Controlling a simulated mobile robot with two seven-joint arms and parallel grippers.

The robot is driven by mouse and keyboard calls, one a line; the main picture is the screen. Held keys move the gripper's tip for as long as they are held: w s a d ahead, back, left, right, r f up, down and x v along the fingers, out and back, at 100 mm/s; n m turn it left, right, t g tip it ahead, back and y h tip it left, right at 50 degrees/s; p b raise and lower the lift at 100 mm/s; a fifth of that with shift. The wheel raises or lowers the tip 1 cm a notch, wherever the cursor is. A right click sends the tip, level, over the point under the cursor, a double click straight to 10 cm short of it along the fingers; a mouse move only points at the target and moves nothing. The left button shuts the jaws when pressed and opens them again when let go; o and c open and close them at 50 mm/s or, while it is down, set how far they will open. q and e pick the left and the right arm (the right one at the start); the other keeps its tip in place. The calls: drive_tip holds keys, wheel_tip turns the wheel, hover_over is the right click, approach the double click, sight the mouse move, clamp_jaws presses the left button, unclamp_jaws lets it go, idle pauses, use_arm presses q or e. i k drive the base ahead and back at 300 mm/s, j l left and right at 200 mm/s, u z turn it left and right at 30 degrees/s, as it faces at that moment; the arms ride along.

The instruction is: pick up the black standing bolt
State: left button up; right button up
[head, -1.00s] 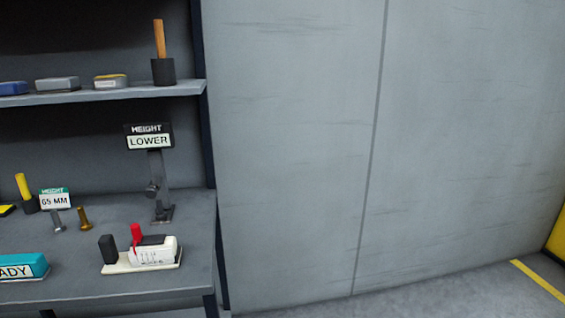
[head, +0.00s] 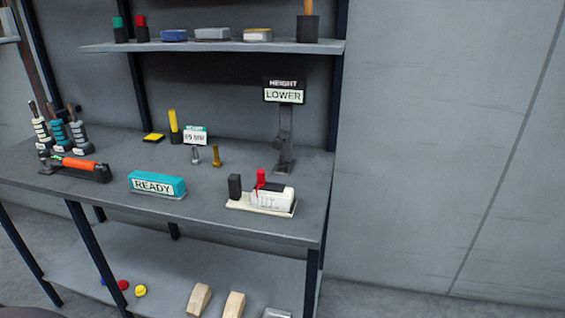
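Two small bolts stand upright on the workbench (head: 100,195), near its middle. One bolt is silver-grey (head: 195,155) and the other is brass-coloured (head: 216,156), just right of it. I cannot make out a clearly black standing bolt. Neither of my grippers is in view.
Around the bolts are a teal READY box (head: 157,184), a white device with a red lever (head: 272,199), a LOWER height stand (head: 285,140), a 65 MM sign (head: 195,135) and an orange-handled tool (head: 80,164). An upper shelf (head: 220,47) overhangs the back.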

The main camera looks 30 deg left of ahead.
sight(281, 165)
drive_tip(key=i+u, duration=0.1)
drive_tip(key=u, duration=0.3)
drive_tip(key=l+u, duration=0.1)
drive_tip(key=u, duration=0.25)
drive_tip(key=i+l+u, duration=0.1)
drive_tip(key=u, duration=0.3)
drive_tip(key=i+l+u, duration=0.2)
drive_tip(key=l, duration=0.15)
drive_tip(key=l+u, duration=0.25)
drive_tip(key=i+l+u, duration=0.1)
drive_tip(key=l, duration=0.35)
drive_tip(key=i+l+u, duration=0.15)
drive_tip(key=l, duration=0.25)
drive_tip(key=i+l, duration=0.1)
drive_tip(key=l, duration=0.9)
drive_tip(key=i+l+u, duration=0.1)
drive_tip(key=l, duration=0.4)
drive_tip(key=i, duration=0.05)
